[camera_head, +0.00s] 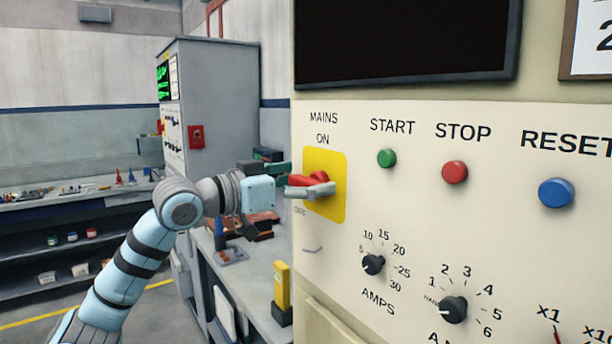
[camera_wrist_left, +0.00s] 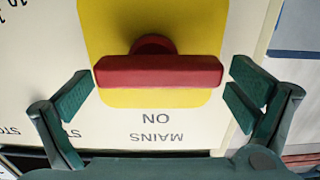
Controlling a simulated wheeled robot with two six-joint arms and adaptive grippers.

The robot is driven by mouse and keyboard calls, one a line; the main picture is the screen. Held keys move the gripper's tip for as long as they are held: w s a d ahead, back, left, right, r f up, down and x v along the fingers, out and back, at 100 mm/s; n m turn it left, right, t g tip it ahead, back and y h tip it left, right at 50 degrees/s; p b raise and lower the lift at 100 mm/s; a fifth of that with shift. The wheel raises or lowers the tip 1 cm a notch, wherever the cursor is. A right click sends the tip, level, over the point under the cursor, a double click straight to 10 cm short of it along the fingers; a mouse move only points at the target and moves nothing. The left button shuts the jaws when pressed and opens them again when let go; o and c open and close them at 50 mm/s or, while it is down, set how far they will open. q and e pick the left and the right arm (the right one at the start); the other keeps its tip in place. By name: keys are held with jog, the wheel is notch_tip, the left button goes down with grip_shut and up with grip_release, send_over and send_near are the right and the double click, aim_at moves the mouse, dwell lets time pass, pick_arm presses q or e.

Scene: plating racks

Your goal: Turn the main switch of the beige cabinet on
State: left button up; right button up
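The main switch is a red bar handle (camera_head: 307,182) on a yellow plate (camera_head: 338,184) on the front of the beige cabinet (camera_head: 410,200), under the words MAINS ON. In the left wrist view the red handle (camera_wrist_left: 158,71) lies level across the yellow plate (camera_wrist_left: 110,25), with the lettering upside down. A faint OFF label shows left of the plate in the head view. My left gripper (camera_head: 302,179) is open at the switch. Its green fingers stand on either side of the handle's two ends, with small gaps seen in the wrist view. My right gripper is not in view.
The panel has a green START button (camera_head: 386,158), a red STOP button (camera_head: 454,172), a blue RESET button (camera_head: 556,193) and an AMPS knob (camera_head: 373,265). A workbench (camera_head: 262,290) with tools stands left of the cabinet. A grey cabinet (camera_head: 225,100) stands behind.

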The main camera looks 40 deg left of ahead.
pick_arm(q)
jog(key=c, duration=1)
jog(key=shift+c, duration=0.2)
jog(key=shift+r+m, duration=0.1)
jog(key=shift+m, duration=0.2)
jog(key=m+p, duration=0.1)
jog(key=m, duration=0.2)
jog(key=shift+d+p, duration=0.2)
jog(key=shift+p, duration=0.1)
jog(key=m, duration=0.2)
jog(key=m+p, duration=0.1)
jog(key=m, duration=0.3)
jog(key=shift+s+d+p, duration=0.1)
jog(key=shift+d+p, duration=0.15)
jog(key=shift+p, duration=0.1)
jog(key=m+p, duration=0.1)
jog(key=m, duration=0.3)
jog(key=shift+d, duration=0.15)
jog(key=shift+s+d+f+m, duration=0.1)
jog(key=shift+f+m, duration=0.05)
jog(key=shift+m, duration=0.95)
jog(key=shift+d+f+m, duration=0.1)
jog(key=shift+f+m, duration=0.05)
jog(key=shift+m, duration=0.95)
